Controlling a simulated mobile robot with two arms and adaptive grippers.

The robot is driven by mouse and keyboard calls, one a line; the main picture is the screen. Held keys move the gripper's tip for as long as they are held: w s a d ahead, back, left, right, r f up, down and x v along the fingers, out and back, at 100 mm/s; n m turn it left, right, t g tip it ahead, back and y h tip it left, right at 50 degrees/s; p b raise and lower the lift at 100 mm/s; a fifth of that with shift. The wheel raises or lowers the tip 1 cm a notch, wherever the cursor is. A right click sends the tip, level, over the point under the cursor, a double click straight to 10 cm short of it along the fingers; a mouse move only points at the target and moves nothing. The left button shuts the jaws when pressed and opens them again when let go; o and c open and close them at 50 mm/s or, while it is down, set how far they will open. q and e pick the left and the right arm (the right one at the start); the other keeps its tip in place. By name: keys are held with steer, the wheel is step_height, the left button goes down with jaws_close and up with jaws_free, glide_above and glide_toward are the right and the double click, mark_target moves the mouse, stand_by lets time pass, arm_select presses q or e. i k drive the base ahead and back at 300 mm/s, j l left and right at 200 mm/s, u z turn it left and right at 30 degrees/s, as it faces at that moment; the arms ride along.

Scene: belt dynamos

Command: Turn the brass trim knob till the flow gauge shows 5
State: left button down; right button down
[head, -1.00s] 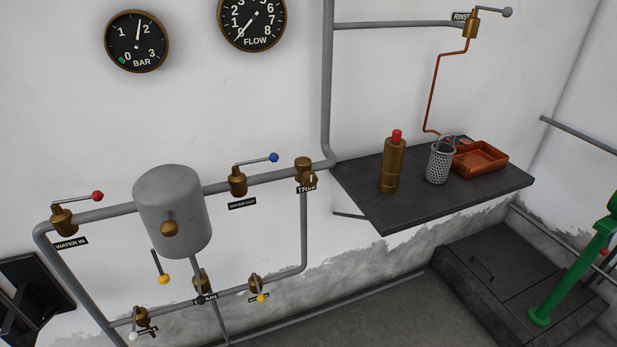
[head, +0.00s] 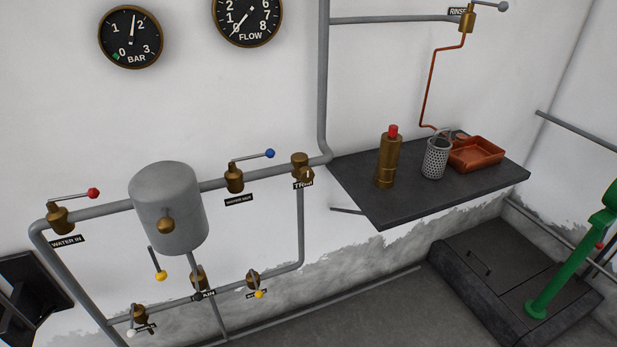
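The brass trim knob (head: 306,175) sits on a brass valve body (head: 300,161) at the right end of the grey pipe, above the partly hidden TRIM label (head: 302,186). The flow gauge (head: 248,12) is a black dial with a brass rim on the wall, cut off by the top edge. Its needle points to the lower left, at about 0. Neither of my grippers shows in the head view, and nothing touches the knob.
A grey tank (head: 168,207) and several levered valves share the pipework. The BAR gauge (head: 131,37) reads between 1 and 2. A dark shelf (head: 445,200) right of the knob holds a brass bottle (head: 388,160), mesh cup (head: 435,158) and copper tray (head: 476,152). A green post (head: 560,270) stands right.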

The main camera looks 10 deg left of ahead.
mark_target(306, 175)
steer(key=i+l+u, duration=0.2)
steer(key=l, duration=0.15)
steer(key=i+l+u, duration=0.2)
steer(key=l, duration=0.15)
steer(key=i+l+u, duration=0.2)
steer(key=l, duration=0.2)
steer(key=k, duration=0.05)
